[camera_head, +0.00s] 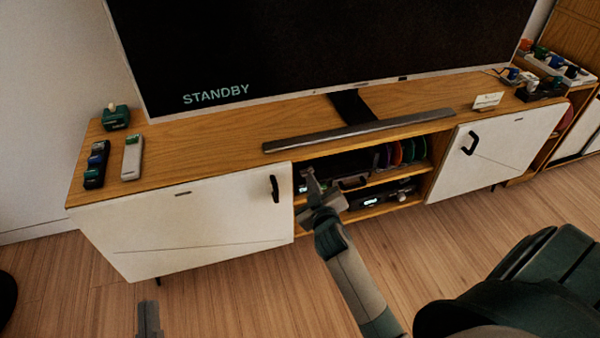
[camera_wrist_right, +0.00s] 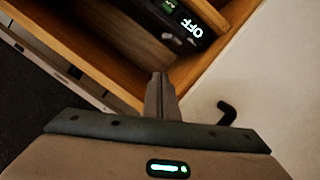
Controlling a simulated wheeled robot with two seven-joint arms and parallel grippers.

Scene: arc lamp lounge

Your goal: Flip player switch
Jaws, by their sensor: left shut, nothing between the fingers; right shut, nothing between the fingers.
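In the right wrist view, a black device (camera_wrist_right: 172,12) sits in a wooden compartment. It shows a lit "OFF" (camera_wrist_right: 192,27) and a small green light, with a small pale part near its front edge. In the head view, dark devices stand on two shelves: one on the upper shelf (camera_head: 345,163) and one on the lower shelf (camera_head: 385,198). Which one shows "OFF" is unclear. My right gripper (camera_head: 309,174) is shut and empty in front of the compartment's left side; its fingers (camera_wrist_right: 160,80) appear apart from the device. My left gripper (camera_head: 148,312) is low at the left, shut and empty.
The wooden cabinet (camera_head: 215,150) has white doors with black handles on the left (camera_head: 275,188) and right (camera_head: 471,143). A soundbar (camera_head: 360,130) and a TV (camera_head: 300,40) reading "STANDBY" are above. Remotes (camera_head: 132,158) lie at the left. Floor in front is clear.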

